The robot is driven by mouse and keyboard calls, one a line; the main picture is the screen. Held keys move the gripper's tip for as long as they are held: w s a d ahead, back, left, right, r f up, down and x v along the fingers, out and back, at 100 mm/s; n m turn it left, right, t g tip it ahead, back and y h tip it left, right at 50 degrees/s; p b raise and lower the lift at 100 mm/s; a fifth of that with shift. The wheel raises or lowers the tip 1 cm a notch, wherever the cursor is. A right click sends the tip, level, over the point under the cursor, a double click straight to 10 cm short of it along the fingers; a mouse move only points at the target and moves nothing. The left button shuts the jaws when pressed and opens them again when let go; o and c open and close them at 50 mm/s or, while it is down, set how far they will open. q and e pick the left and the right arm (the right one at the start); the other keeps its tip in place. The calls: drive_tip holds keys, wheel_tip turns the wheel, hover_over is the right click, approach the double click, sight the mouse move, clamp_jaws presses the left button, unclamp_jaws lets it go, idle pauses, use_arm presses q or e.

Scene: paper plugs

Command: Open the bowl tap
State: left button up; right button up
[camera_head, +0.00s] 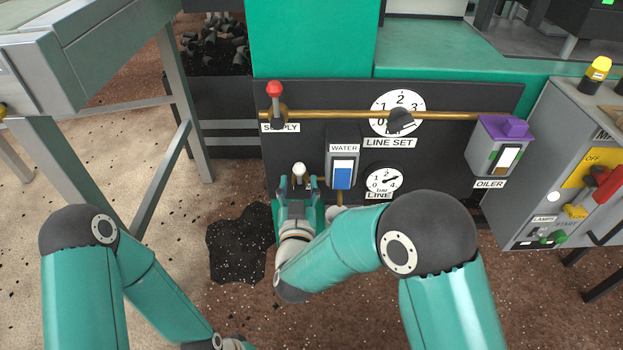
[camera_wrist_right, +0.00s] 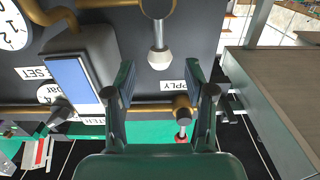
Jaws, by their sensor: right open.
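A short lever with a white knob (camera_head: 299,170) sticks out low on the dark panel, below the SUPPLY label; no label naming it as the bowl tap is readable. My right gripper (camera_head: 299,185) is open just in front of it, one finger to each side. In the right wrist view, the white knob (camera_wrist_right: 159,58) on its grey stem lies centred between and just beyond the open fingertips (camera_wrist_right: 160,80), with no visible contact. My left arm shows at the lower left, but its fingers are out of view.
The red-knobbed supply lever (camera_head: 275,92) stands above on a brass pipe (camera_head: 340,114). The WATER box (camera_head: 342,165) is close to the right of the gripper. A grey table frame (camera_head: 182,90) stands left.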

sight(299, 175)
drive_tip(key=shift+w+b, duration=0.3)
drive_tip(key=shift+w, duration=1.6)
drive_tip(key=shift+c, duration=0.3)
drive_tip(key=c, duration=0.7)
drive_tip(key=shift+c, duration=0.2)
